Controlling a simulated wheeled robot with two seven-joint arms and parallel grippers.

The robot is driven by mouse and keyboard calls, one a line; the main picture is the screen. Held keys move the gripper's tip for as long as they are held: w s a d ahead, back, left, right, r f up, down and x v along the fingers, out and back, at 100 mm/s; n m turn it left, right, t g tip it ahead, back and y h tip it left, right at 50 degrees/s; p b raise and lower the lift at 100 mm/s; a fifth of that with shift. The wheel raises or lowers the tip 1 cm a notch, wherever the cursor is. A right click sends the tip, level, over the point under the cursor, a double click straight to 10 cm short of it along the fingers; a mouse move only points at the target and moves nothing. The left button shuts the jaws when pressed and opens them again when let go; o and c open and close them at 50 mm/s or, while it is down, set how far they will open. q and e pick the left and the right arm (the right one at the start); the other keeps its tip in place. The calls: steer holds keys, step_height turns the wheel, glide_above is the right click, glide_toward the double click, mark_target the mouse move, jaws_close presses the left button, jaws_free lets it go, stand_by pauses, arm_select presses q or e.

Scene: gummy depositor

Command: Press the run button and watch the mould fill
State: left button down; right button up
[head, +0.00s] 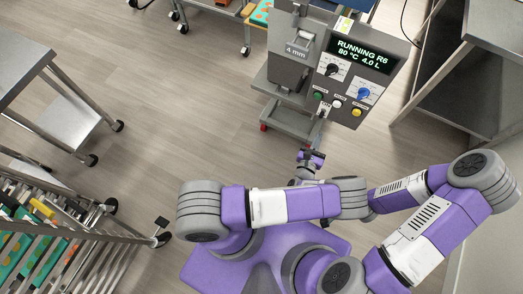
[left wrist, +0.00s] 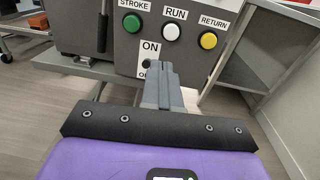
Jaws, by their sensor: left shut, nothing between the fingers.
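The gummy depositor (head: 291,72) stands at the top centre of the head view. Its lit display (head: 362,54) reads "RUNNING R6, 80 °C 4.0 L". The white run button (head: 337,104) sits between the green stroke button (head: 318,97) and the yellow return button (head: 357,112). In the left wrist view, the run button (left wrist: 171,32) is above my left gripper (left wrist: 160,68), whose fingers are shut and empty below it, in front of the ON/OFF switch (left wrist: 147,63). In the head view, my left gripper (head: 311,153) is small and below the panel. I cannot make out a mould being filled.
A steel table (head: 66,108) stands at left, and a rack with coloured trays (head: 35,235) at lower left. A cart with a dotted tray (head: 260,15) is at the top. A steel bench (head: 490,35) stands at right. Floor left of the depositor is clear.

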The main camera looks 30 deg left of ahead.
arm_select(q)
steer(key=s+a+f+n+g+y, duration=0.3)
steer(key=s+a+n+g+y, duration=0.2)
steer(key=a, duration=0.3)
steer(key=s+a+f+n+g+y, duration=0.3)
steer(key=s+a+n+g+y, duration=0.1)
steer(key=a, duration=0.5)
steer(key=shift+s+n+g+y+b, duration=0.4)
steer(key=shift+s+n+g, duration=0.25)
steer(key=shift+n+g, duration=0.75)
